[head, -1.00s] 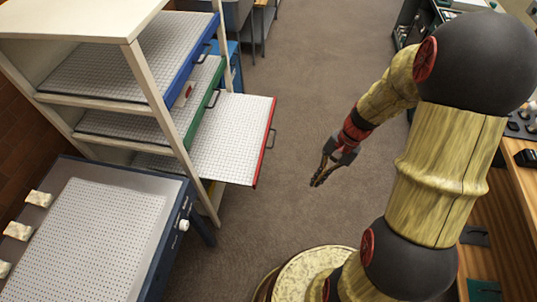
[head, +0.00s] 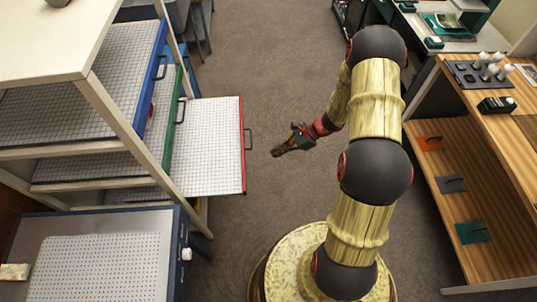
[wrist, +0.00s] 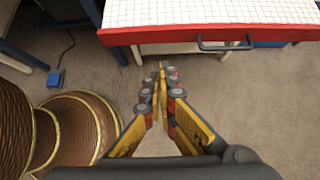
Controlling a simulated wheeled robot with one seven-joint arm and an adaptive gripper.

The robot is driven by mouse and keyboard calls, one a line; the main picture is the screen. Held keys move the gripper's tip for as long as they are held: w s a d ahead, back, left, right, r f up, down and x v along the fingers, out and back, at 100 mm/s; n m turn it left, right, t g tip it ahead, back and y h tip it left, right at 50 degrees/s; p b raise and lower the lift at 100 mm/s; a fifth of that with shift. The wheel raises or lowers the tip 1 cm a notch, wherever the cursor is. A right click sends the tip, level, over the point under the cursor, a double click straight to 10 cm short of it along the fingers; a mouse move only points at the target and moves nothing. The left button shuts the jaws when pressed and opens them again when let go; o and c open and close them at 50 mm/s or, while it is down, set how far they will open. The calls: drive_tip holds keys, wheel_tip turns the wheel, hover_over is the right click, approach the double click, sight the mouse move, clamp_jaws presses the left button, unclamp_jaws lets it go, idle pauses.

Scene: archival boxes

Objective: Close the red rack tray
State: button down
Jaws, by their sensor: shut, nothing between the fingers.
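The red rack tray (head: 208,146) sticks out of the rack to the right, with a white gridded floor and a red front edge. Its dark handle (head: 249,139) is on that front. In the wrist view the red front (wrist: 270,34) crosses the top, with the handle (wrist: 225,44) right of centre. My gripper (head: 276,153) is shut and empty, to the right of the tray front and apart from it. In the wrist view my gripper's fingertips (wrist: 161,68) meet just below the red front's left part, left of the handle.
The cream rack (head: 115,105) also holds a blue-fronted tray (head: 148,75) and a green-fronted tray (head: 172,110), both further in. A blue-sided bench (head: 180,250) stands in front of it. A wooden desk (head: 470,160) is at right.

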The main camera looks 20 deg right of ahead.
drive_tip(key=a+r+b+x, duration=0.1)
drive_tip(key=b+x, duration=0.3)
drive_tip(key=x, duration=0.7)
drive_tip(key=shift+w+a+r, duration=0.3)
drive_tip(key=shift+a, duration=0.25)
